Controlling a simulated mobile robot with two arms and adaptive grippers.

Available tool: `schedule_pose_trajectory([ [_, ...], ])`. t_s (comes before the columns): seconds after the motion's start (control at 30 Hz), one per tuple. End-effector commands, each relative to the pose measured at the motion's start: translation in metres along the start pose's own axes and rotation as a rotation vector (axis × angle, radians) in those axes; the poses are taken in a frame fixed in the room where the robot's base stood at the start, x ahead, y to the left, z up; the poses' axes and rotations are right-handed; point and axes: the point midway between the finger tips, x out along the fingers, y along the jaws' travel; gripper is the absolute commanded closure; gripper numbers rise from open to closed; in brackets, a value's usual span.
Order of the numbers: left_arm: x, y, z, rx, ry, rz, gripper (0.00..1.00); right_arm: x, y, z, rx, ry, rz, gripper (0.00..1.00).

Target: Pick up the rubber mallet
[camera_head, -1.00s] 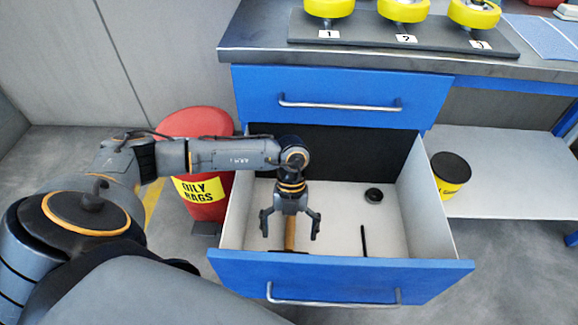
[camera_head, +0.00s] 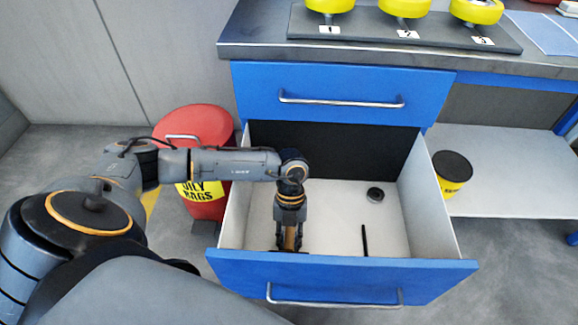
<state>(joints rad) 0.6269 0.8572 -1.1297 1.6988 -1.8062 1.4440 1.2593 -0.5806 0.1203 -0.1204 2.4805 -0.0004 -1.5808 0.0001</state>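The rubber mallet (camera_head: 290,239) lies in the open lower drawer (camera_head: 340,265), near its front left. Its wooden handle shows between my fingers, and a bit of dark head shows low by the drawer front, mostly hidden. My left gripper (camera_head: 290,243) reaches down into the drawer, with its fingers closed in on both sides of the handle. My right gripper is not in view.
A black round piece (camera_head: 375,194) and a thin black rod (camera_head: 364,240) lie on the drawer floor to the right. The upper drawer (camera_head: 340,92) is shut above. A red oily-rags bin (camera_head: 205,205) stands left, and a yellow-black can (camera_head: 452,173) sits on the right shelf.

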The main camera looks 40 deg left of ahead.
Motion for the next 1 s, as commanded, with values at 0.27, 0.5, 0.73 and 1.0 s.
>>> schedule_pose_trajectory([
  [0.27,-0.001,-0.001,-0.001,0.001,0.001,-0.001,1.00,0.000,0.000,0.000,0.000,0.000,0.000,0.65],
  [0.5,-0.002,-0.001,-0.001,0.001,0.001,-0.001,1.00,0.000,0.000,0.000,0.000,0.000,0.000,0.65],
  [0.73,-0.018,-0.001,-0.007,0.003,-0.001,-0.002,1.00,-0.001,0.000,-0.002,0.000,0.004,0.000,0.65],
  [1.0,-0.065,-0.001,-0.026,0.003,-0.004,-0.003,1.00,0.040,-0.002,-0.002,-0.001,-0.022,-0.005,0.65],
])
